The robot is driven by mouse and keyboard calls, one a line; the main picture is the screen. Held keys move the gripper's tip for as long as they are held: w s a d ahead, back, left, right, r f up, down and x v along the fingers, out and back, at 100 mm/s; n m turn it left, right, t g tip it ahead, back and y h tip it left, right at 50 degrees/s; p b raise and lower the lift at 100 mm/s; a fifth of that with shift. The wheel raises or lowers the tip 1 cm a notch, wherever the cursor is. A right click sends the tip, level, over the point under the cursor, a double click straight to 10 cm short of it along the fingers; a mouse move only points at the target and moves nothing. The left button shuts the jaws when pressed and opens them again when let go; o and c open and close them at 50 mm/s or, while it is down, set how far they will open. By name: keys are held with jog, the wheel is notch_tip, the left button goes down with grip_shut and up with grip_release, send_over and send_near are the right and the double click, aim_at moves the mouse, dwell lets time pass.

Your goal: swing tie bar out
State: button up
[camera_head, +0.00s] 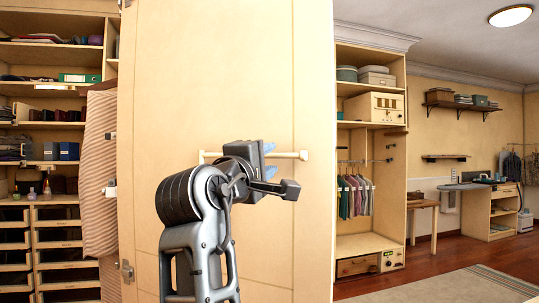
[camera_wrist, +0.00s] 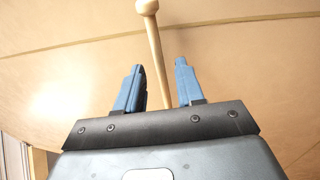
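The tie bar (camera_head: 291,155) is a pale cream rod with a rounded knob end. It lies level across the tall cream wooden panel in the head view. My gripper (camera_head: 270,161) is at the bar and hides its middle part; both ends show. In the wrist view the bar (camera_wrist: 155,50) runs between the two blue fingers of my gripper (camera_wrist: 159,64), with its knob beyond the fingertips. The fingers are apart, with a gap on each side of the rod. I cannot tell how deep the rod sits between them.
Open shelves with drawers (camera_head: 60,246) stand at the left. A striped garment (camera_head: 100,175) hangs by the panel's left edge. At the right are a shelf unit (camera_head: 368,243) with hanging clothes, a small table (camera_head: 422,204) and a rug (camera_head: 450,288). Wooden floor between them is clear.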

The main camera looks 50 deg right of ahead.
jog(key=shift+x, duration=1.05)
grip_shut()
